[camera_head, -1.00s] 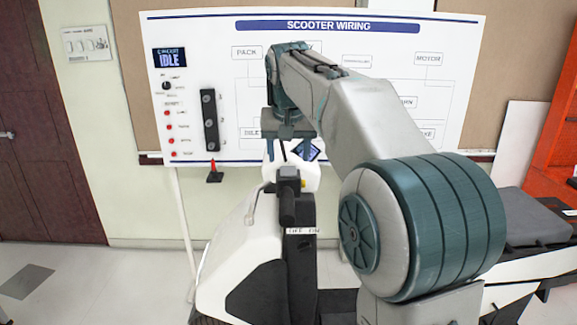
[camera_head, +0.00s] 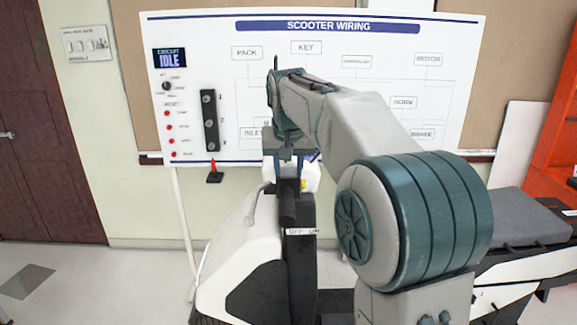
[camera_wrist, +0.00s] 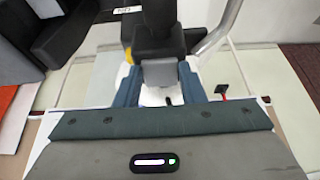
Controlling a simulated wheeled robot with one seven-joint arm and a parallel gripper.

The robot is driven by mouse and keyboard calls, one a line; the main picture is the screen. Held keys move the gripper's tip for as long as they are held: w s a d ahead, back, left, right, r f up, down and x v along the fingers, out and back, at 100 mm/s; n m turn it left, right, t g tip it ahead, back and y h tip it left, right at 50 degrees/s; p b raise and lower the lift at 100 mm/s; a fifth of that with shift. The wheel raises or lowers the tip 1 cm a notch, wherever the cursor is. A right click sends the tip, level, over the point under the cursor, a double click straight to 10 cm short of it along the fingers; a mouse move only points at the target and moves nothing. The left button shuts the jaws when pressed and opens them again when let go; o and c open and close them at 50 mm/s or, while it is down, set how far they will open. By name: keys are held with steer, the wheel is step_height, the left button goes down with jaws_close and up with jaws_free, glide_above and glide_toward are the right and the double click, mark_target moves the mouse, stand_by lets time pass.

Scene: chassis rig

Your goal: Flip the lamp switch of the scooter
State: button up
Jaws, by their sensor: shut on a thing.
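The white and black scooter (camera_head: 243,262) stands below my arm, with a small OFF/ON label (camera_head: 301,231) on its dark column. The label also shows in the wrist view (camera_wrist: 124,11). My gripper (camera_head: 287,172) is down at the top of the column. In the wrist view, my gripper's two blue fingers (camera_wrist: 159,88) stand on either side of a grey block (camera_wrist: 159,72) at the end of a black part (camera_wrist: 158,35), and are shut on it. I cannot tell whether this block is the lamp switch. The fingertips are partly hidden in the head view.
The SCOOTER WIRING board (camera_head: 226,60) stands behind the scooter, its display (camera_head: 170,58) reading IDLE. A grey curved lever (camera_head: 256,202) sits left of the column. A grey-topped bench (camera_head: 515,220) and an orange shelf (camera_head: 555,130) are at the right.

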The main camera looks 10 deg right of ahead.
mark_target(289, 174)
steer(key=p, duration=0.3)
steer(key=shift+w+r+g, duration=0.1)
steer(key=shift+r+g, duration=0.3)
steer(key=g+p, duration=0.1)
steer(key=p, duration=0.2)
steer(key=shift+w+d, duration=0.1)
steer(key=shift+w, duration=0.1)
steer(key=shift+w+g+p, duration=0.15)
steer(key=shift+g+p, duration=0.35)
steer(key=shift+p, duration=0.4)
steer(key=shift+w+f+g+y, duration=0.1)
steer(key=shift+f+g+y, duration=0.05)
steer(key=shift+g+y, duration=0.2)
steer(key=o, duration=1)
step_height(289, 174, up, 14)
steer(key=shift+s+f, duration=0.15)
steer(key=shift+s, duration=0.3)
